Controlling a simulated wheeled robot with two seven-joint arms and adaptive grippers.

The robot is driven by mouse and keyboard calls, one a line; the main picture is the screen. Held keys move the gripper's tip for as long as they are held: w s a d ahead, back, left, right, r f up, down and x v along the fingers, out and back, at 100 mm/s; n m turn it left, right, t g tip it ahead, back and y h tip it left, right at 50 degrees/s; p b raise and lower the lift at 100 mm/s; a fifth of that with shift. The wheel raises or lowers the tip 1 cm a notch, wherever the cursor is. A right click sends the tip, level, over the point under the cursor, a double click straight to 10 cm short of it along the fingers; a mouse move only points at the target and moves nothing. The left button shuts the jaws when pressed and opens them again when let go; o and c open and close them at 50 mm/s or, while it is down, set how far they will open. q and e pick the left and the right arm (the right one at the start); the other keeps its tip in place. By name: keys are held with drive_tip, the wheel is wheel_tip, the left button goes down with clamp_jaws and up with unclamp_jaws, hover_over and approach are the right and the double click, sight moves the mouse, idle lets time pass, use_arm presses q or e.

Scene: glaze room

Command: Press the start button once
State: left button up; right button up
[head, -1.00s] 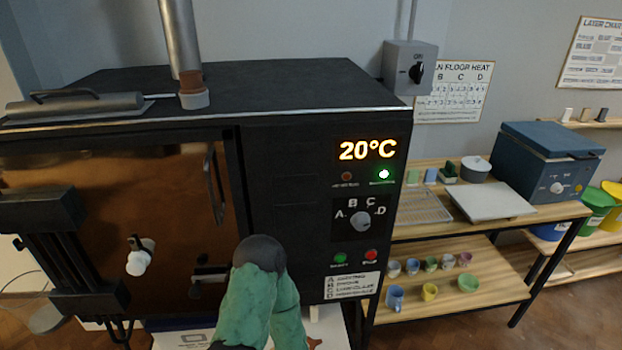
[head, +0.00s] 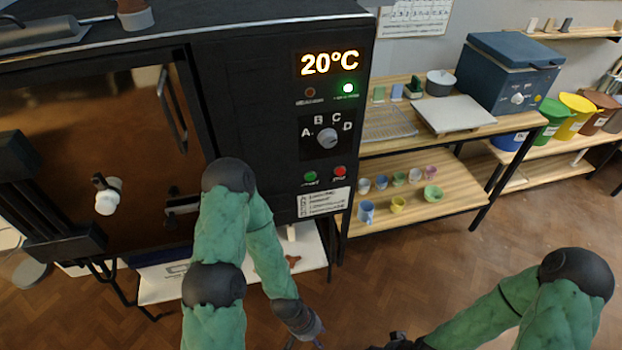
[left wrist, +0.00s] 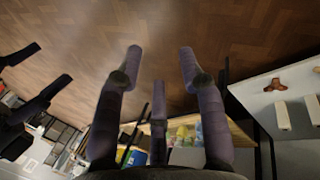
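The green button (head: 310,178) is on the lower front panel of the black kiln (head: 260,110), left of a red button (head: 339,171). The small labels under both are blurred. My left gripper (head: 306,338) is low at the bottom edge of the head view, well below the buttons and touching nothing. In the left wrist view its fingers (left wrist: 160,65) are spread wide and empty over the floor. My right gripper (head: 394,343) is partly cut off at the bottom edge. Its dark fingers (left wrist: 52,65) show apart at the left of the left wrist view.
The kiln display (head: 330,63) reads 20°C and a green lamp (head: 348,88) is lit. A lettered dial (head: 327,138) sits above the buttons. A wooden shelf (head: 470,190) with cups stands to the right. The floor (head: 420,265) in front is clear.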

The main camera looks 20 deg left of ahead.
use_arm(q)
clamp_jaws()
idle(1.1)
